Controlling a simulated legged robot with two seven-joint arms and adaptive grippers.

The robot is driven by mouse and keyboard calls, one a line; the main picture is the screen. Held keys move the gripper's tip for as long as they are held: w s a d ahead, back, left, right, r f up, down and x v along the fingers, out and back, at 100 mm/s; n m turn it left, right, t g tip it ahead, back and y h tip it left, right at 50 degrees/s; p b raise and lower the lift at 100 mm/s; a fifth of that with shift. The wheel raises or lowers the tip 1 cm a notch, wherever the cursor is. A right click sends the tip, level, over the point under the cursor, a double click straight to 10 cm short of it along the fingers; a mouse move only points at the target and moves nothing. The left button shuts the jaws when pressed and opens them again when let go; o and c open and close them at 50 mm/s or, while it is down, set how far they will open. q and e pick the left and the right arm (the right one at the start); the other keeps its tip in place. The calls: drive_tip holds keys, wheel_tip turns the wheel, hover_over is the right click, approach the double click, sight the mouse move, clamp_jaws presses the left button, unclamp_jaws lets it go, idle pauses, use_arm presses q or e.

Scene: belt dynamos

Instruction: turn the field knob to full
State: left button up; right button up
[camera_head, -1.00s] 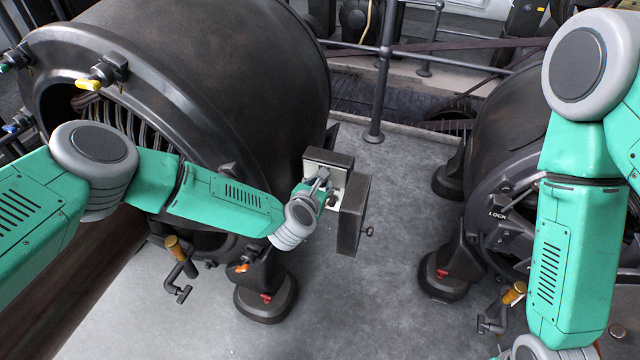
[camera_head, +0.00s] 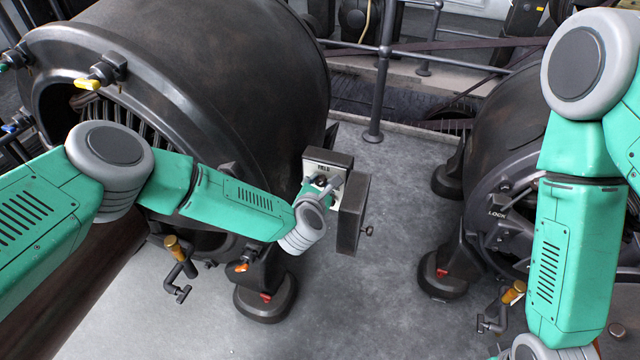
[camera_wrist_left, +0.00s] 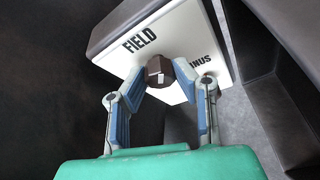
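The field knob (camera_wrist_left: 158,71) is a small dark knob with a white mark, on a white plate (camera_wrist_left: 192,22) lettered FIELD, in the left wrist view. In the head view the plate sits in an open dark box (camera_head: 330,156) on the left dynamo, and the knob (camera_head: 321,180) is small and partly hidden. My left gripper (camera_wrist_left: 160,74) has one fingertip on each side of the knob, and both tips appear to touch it. My right gripper is out of view; only its arm shows at the right.
The large dark left dynamo (camera_head: 220,70) stands beside my left arm. The box's hinged door (camera_head: 352,212) hangs open at its right, close to my gripper. A second dynamo (camera_head: 490,150) stands at the right. Grey floor (camera_head: 370,290) is clear between them.

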use_arm(q)
drive_tip(key=o, duration=0.4)
drive_tip(key=shift+d, duration=0.1)
drive_tip(key=shift+s, duration=0.1)
drive_tip(key=v, duration=1.1)
drive_tip(key=shift+s, duration=0.4)
